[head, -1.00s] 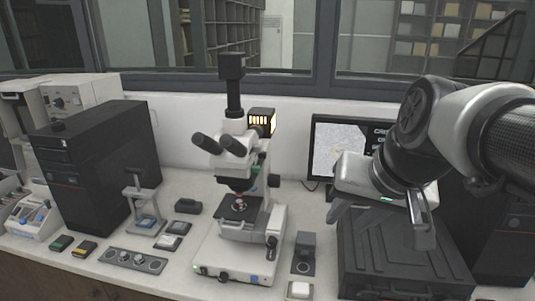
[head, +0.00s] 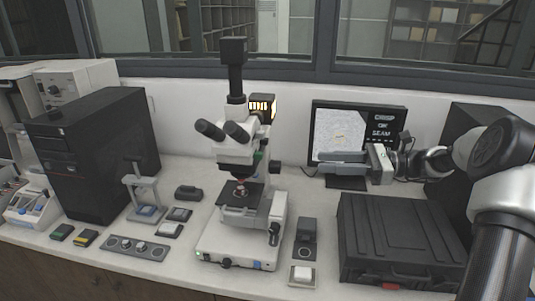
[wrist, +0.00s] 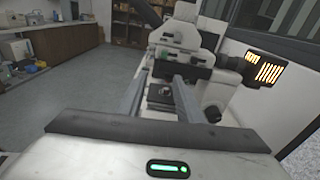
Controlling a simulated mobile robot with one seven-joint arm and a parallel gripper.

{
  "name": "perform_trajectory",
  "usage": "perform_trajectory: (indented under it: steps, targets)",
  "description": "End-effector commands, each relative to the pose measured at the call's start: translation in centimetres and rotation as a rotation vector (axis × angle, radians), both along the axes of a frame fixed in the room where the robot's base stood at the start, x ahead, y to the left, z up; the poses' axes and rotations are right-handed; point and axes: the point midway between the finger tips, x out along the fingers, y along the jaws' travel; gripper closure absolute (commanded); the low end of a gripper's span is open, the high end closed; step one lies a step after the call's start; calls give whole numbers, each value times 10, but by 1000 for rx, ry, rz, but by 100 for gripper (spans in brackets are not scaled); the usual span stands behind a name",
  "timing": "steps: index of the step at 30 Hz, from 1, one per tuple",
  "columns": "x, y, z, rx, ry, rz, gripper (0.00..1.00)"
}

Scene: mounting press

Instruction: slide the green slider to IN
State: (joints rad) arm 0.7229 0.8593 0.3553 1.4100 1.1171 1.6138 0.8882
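The white microscope (head: 235,225) stands at the middle of the bench. A small greenish part (head: 259,157) shows on the right side of its head, and a small green mark also shows on the microscope's side in the wrist view (wrist: 168,37). Either may be the green slider; its position and any IN label are too small to read. My gripper (head: 322,161) is in front of the monitor, pointing left at the microscope, clear of it. In the wrist view its two fingers (wrist: 164,82) are apart with nothing held between them.
A monitor (head: 330,122) stands behind my gripper. A black case (head: 395,235) lies below it at right. A lit lamp housing (head: 262,105) sits behind the microscope head. A small dark block (head: 307,230) stands right of the microscope base.

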Motion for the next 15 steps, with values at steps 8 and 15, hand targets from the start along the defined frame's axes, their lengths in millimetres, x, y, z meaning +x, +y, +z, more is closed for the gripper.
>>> perform_trajectory:
  steps: [8, 15]
  targets:
    - [8, 1, 1, 81, 25, -17, 67]
    - [16, 48, 2, 78, 26, -14, 67]
